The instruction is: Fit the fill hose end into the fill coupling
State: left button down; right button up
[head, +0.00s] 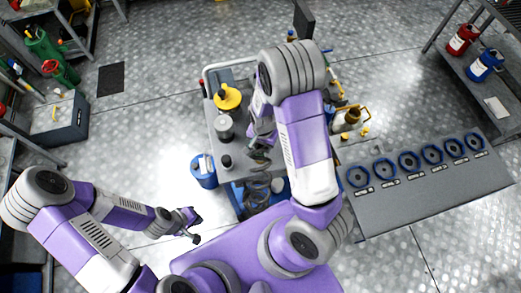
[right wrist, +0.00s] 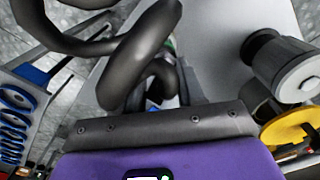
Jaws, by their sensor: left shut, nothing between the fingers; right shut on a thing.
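My right gripper (head: 260,146) is over the cart, partly hidden by its own arm. It is shut on the dark fill hose (head: 258,184), which hangs in loops below it. The hose (right wrist: 140,62) also shows as thick dark coils in front of the right wrist camera. The hose end itself is hidden among the coils and the gripper. I cannot pick out the fill coupling in either view. My left gripper (head: 192,226) is shut and empty, low at the left, apart from the cart.
The grey cart (head: 213,103) carries a yellow-topped item (head: 228,96) and canisters. A blue bucket (head: 204,170) stands at its left. A grey bench with several blue rings (head: 430,190) is at the right. A grey box (head: 60,118) is at the left; open floor lies between.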

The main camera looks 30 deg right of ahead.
jog(key=shift+s+d, duration=0.1)
jog(key=shift+s, duration=0.1)
jog(key=shift+r, duration=0.2)
jog(key=shift+s+r+p, duration=0.1)
jog(key=shift+r+p, duration=0.35)
jog(key=shift+p, duration=0.1)
grip_shut()
jog(key=shift+r+p, duration=0.65)
jog(key=shift+r, duration=0.1)
jog(key=shift+r+p, duration=0.3)
jog(key=shift+r, duration=0.05)
jog(key=shift+r, duration=0.15)
notch_tip(320, 180, up, 4)
jog(key=p, duration=0.3)
jog(key=shift+p, duration=0.35)
